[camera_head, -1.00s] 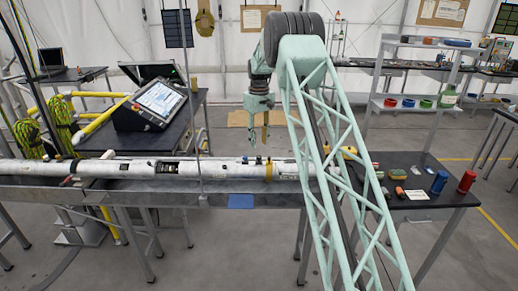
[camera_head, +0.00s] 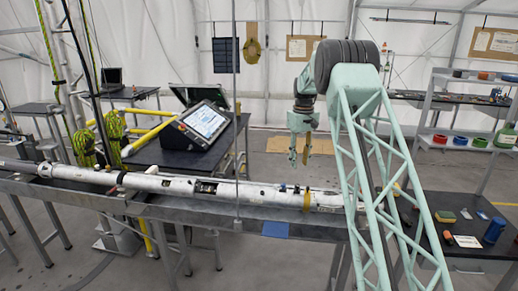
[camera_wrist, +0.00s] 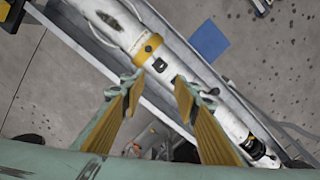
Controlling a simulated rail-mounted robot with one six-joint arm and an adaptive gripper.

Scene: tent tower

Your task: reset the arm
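My mint-green arm rises at the right of the head view, with my gripper (camera_head: 299,158) hanging from its end, pointing down. In the wrist view my gripper (camera_wrist: 155,84) has two yellow-faced fingers spread apart with nothing between them. It is open and empty. In both views it is over or near a long white tube (camera_head: 160,183) lying on a grey metal bench, apparently apart from it. The tube (camera_wrist: 193,100) has a yellow band (camera_wrist: 148,49) near the fingertips in the wrist view. My arm hides part of the tube's right end in the head view.
A control console (camera_head: 202,122) stands on a dark table behind the tube. A dark table at the right holds a blue cylinder (camera_head: 494,230) and small items. A shelf rack (camera_head: 470,105) stands behind it.

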